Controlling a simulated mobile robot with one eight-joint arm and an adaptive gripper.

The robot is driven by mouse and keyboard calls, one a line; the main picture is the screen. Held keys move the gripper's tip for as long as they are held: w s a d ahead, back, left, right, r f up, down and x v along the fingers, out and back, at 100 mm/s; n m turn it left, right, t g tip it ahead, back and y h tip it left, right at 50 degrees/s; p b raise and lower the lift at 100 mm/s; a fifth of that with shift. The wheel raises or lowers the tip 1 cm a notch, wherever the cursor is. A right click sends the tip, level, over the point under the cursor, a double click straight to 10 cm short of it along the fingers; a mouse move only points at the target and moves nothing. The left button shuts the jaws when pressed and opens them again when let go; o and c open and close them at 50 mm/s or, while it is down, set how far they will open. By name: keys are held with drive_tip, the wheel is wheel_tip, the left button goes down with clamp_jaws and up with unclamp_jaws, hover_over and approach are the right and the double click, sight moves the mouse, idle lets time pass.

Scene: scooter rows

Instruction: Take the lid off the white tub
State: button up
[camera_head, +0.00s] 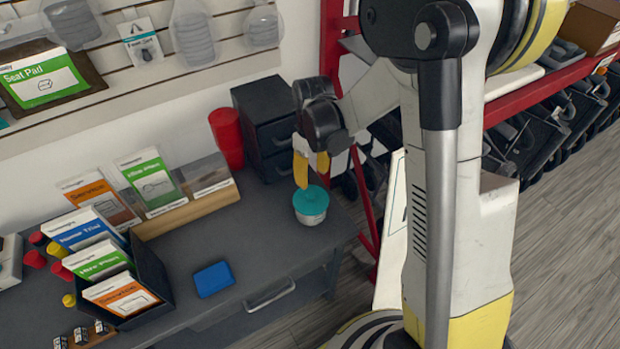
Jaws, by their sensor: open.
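The white tub (309,218) stands upright on the dark grey table near its right end. A teal lid (312,201) sits on top of it. My gripper (311,180) points down from above, with its yellow fingers over the lid. The fingers are open and empty. The left finger's tip is close to the lid or touching it; I cannot tell which. The right finger is partly behind, and its tip is near the far side of the lid.
A black drawer unit (265,118) and red cups (228,138) stand behind the tub. A blue box (213,279) lies on the table (262,240) to the left. Leaflet holders (150,275) fill the left side. A red shelf frame (368,215) stands at right.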

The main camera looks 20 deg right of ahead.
sight(311, 194)
drive_tip(key=f, duration=0.1)
drive_tip(key=f+b, duration=0.1)
drive_tip(key=f, duration=0.2)
drive_tip(key=shift+s+a+f, duration=0.1)
drive_tip(key=shift+s+f, duration=0.15)
drive_tip(key=f+b, duration=0.1)
drive_tip(key=f, duration=0.1)
drive_tip(key=f+b, duration=0.2)
drive_tip(key=f, duration=0.1)
drive_tip(key=shift+w+f, duration=0.3)
drive_tip(key=shift+w, duration=0.1)
drive_tip(key=shift+r, duration=0.1)
drive_tip(key=c, duration=1)
